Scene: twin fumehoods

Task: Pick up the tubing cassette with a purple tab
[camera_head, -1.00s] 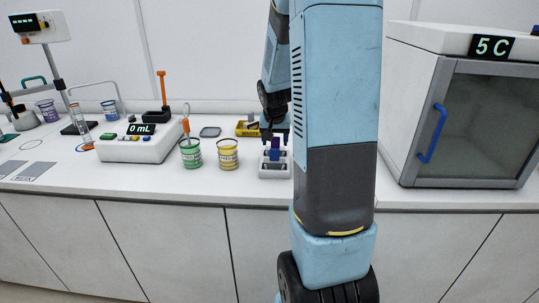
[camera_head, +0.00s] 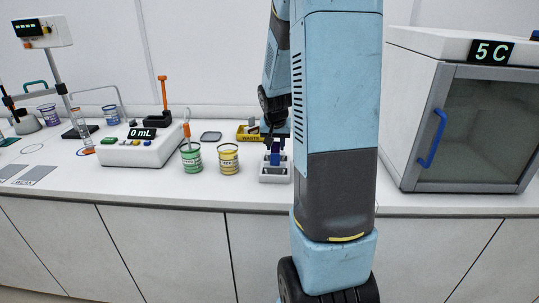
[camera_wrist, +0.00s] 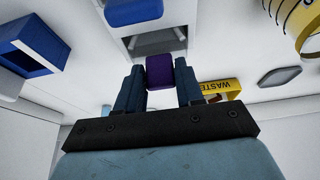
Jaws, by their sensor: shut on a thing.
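In the wrist view a purple tab (camera_wrist: 159,75) sits between the two fingers of my gripper (camera_wrist: 159,67), which is shut on it. In the head view my gripper (camera_head: 272,138) is over a small white rack (camera_head: 264,178), with the purple-blue cassette (camera_head: 275,153) below its fingers. The cassette is upright at the rack; I cannot tell whether it is clear of its slot. The rack also shows in the wrist view (camera_wrist: 118,28), with a blue-tabbed piece (camera_wrist: 133,12) in it. My arm hides part of the rack's right side in the head view.
A yellow beaker (camera_head: 228,160) and a green beaker (camera_head: 191,160) stand left of the rack. A yellow waste tray (camera_head: 246,135) and a grey dish (camera_head: 211,136) lie behind. A white cooler (camera_head: 415,110) stands right. A blue-edged box (camera_wrist: 28,47) shows in the wrist view.

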